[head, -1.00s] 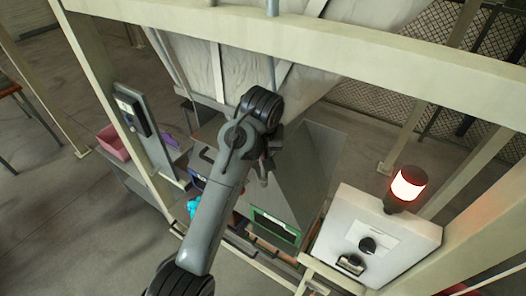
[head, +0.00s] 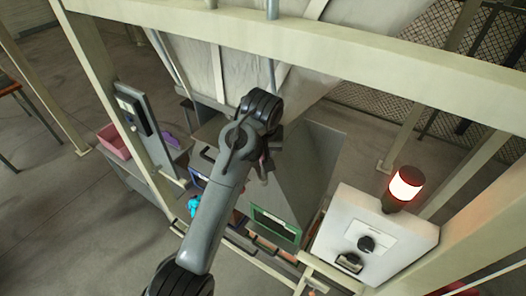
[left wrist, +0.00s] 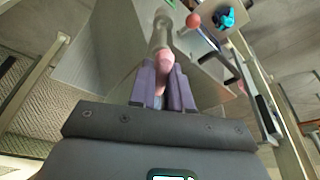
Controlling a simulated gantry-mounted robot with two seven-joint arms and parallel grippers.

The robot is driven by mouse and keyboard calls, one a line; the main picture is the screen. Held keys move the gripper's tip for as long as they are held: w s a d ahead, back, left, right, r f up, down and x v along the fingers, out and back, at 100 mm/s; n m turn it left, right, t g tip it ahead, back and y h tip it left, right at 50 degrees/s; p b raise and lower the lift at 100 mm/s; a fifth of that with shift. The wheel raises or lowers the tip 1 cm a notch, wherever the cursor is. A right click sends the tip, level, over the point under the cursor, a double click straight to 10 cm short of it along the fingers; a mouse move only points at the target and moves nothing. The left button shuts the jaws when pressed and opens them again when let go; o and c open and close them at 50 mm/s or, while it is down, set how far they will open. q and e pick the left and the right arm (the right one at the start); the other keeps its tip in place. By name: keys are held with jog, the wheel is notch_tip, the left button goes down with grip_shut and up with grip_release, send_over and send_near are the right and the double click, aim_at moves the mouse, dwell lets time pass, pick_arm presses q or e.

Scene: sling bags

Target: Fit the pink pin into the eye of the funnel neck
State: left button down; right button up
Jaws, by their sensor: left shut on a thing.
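My left gripper (head: 265,168) is in front of the grey sloped funnel (head: 306,160), below the white sling bag (head: 225,70). Its fingertips are mostly hidden behind my own wrist in the head view. In the left wrist view the two purple-grey fingers (left wrist: 165,84) are shut on the pink pin (left wrist: 166,60), whose rounded pink end shows between the tips. A grey-brown rod-like part (left wrist: 161,36) lies just beyond the pin, in line with it. I cannot tell whether they touch. The eye of the neck cannot be made out. My right gripper is not in view.
A white control box (head: 372,240) with a lit red lamp (head: 406,184) stands at the right. A green-framed panel (head: 274,225) is below the funnel. A pink bin (head: 113,141) is at the left. A red knob (left wrist: 193,20) and a turquoise object (left wrist: 225,18) are nearby.

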pick_arm(q)
jog(key=shift+p, duration=0.35)
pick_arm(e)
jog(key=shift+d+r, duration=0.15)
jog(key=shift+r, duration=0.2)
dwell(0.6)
pick_arm(q)
jog(key=shift+f, duration=0.7)
jog(key=shift+f, duration=1.05)
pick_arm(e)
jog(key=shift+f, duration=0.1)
pick_arm(q)
jog(key=shift+f, duration=1.3)
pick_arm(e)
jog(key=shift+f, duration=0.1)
pick_arm(q)
jog(key=c, duration=1)
grip_release()
jog(key=shift+r, duration=0.1)
jog(key=shift+r, duration=0.3)
jog(key=v, duration=1)
jog(key=shift+s, duration=0.15)
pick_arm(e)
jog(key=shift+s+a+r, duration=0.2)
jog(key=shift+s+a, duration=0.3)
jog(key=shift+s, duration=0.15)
